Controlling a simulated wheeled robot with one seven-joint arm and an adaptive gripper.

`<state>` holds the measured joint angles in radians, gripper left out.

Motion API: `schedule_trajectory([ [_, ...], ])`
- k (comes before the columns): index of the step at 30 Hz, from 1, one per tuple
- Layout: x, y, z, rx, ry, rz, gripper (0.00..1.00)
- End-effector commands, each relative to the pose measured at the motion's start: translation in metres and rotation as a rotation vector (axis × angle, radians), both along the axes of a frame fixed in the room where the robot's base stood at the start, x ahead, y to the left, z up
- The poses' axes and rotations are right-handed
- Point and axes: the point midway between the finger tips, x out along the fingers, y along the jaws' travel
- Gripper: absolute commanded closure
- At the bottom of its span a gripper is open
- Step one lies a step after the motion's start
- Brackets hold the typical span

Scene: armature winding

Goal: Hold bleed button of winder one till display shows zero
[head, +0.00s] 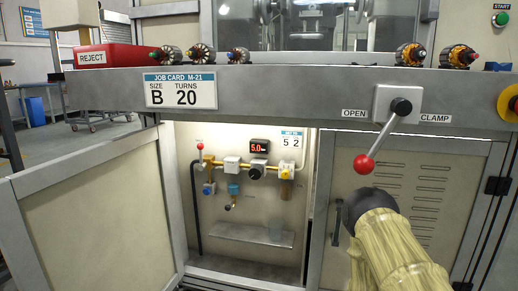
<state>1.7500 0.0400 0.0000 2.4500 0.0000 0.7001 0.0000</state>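An open, lit cabinet below the bench holds a panel of air fittings. Its small dark display (259,146) shows red digits that look like 5.0. Below it are a black round knob (257,172) and a yellow part (285,174) above a brass-coloured bowl (286,191). A lever with a red ball (200,146) stands at the panel's left, with blue fittings (233,188) lower down. No label marks which part is the bleed button. My patterned arm with a dark rounded end reaches in at the lower right, apart from the panel; no gripper fingers show.
The cabinet's left door (95,217) stands open; the right door (413,205) is closed. A red-balled clamp lever (364,163) hangs near my arm. The bench carries a red reject bin (115,55), a job card (181,91) and several armatures (202,53).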

Motion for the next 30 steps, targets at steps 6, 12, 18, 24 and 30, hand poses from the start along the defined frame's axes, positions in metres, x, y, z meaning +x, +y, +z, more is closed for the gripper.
schedule_trajectory([
  [6, 0.000, 0.000, 0.000, 0.000, 0.000, 0.000, 1.00],
  [12, 0.000, 0.000, 0.000, 0.000, 0.000, 0.000, 1.00],
  [18, 0.000, 0.000, 0.000, 0.000, 0.000, 0.000, 1.00],
  [24, 0.000, 0.000, 0.001, 0.000, 0.000, 0.000, 1.00],
  [30, 0.000, 0.000, 0.017, 0.000, 0.000, 0.000, 1.00],
])
